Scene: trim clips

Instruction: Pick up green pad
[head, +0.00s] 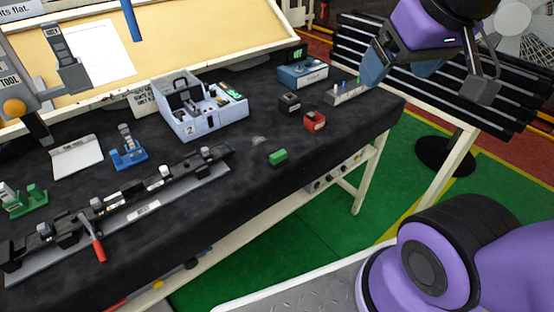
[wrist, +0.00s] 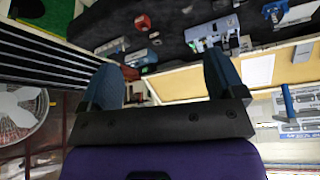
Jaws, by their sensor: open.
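The green pad (head: 278,157) is a small green block lying on the black table top (head: 225,170), near its front edge, in the head view. My gripper (head: 428,80) is at the upper right of the head view, raised past the table's right end and well away from the pad. Its two blue-grey fingers are apart with nothing between them; they also show in the wrist view (wrist: 163,88). I cannot make out the green pad in the wrist view.
A red block (head: 314,121) and a black block (head: 290,102) sit behind the pad. A grey-white box (head: 205,120) stands to its left, and a long clip rail (head: 130,205) with a red handle lies front left. A slatted black rack (head: 350,40) stands beyond the table.

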